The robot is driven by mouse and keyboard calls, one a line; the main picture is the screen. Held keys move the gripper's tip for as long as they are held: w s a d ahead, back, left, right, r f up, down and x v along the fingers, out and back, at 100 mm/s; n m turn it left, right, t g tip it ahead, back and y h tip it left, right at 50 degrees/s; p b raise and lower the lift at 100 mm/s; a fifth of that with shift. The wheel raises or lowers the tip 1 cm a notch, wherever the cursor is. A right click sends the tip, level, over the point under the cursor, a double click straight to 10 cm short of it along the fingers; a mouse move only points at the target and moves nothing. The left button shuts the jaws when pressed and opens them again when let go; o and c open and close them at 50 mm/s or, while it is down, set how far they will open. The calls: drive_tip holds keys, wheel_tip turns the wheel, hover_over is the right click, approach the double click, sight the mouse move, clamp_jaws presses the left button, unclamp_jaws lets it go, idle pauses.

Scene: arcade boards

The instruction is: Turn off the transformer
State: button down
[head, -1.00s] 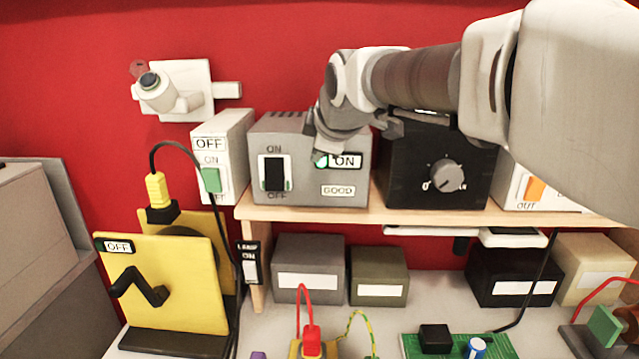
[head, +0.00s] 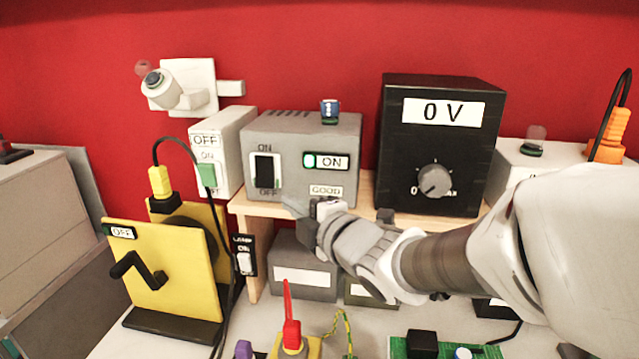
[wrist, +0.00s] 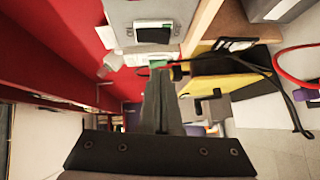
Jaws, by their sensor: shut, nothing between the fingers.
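A grey box (head: 300,135) on the wooden shelf has a black rocker switch (head: 265,170) between ON and OFF marks, a lit green ON display and a GOOD label. Right of it, a black box (head: 440,150) shows 0 V above a grey knob (head: 435,181). No readable label says which is the transformer. My gripper (head: 294,207) is shut and empty, just below and right of the rocker, near the grey box's lower front edge; contact is unclear. In the wrist view, my shut fingers (wrist: 160,100) point toward the boxes, with the rocker (wrist: 152,34) beyond the tips.
A white box (head: 214,140) with a green switch and an OFF display stands left of the grey box. A yellow crank unit (head: 170,275) showing OFF and a lamp switch (head: 244,262) are lower left. Boxes sit below the shelf; a green circuit board (head: 470,350) lies in front.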

drive_tip(key=shift+s+a+f+y, duration=0.1)
drive_tip(key=shift+s+a+y, duration=0.1)
drive_tip(key=shift+s+y, duration=0.25)
drive_tip(key=shift+a, duration=0.1)
drive_tip(key=p, duration=0.2)
approach(261, 182)
drive_tip(key=x, duration=0.5)
drive_tip(key=shift+s+a+r, duration=0.2)
drive_tip(key=shift+a+r, duration=0.05)
drive_tip(key=shift+w+f, duration=0.15)
drive_tip(key=shift+w, duration=0.35)
drive_tip(key=shift+f+n+b, duration=0.1)
drive_tip(key=shift+n+b, duration=0.2)
drive_tip(key=shift+b, duration=0.05)
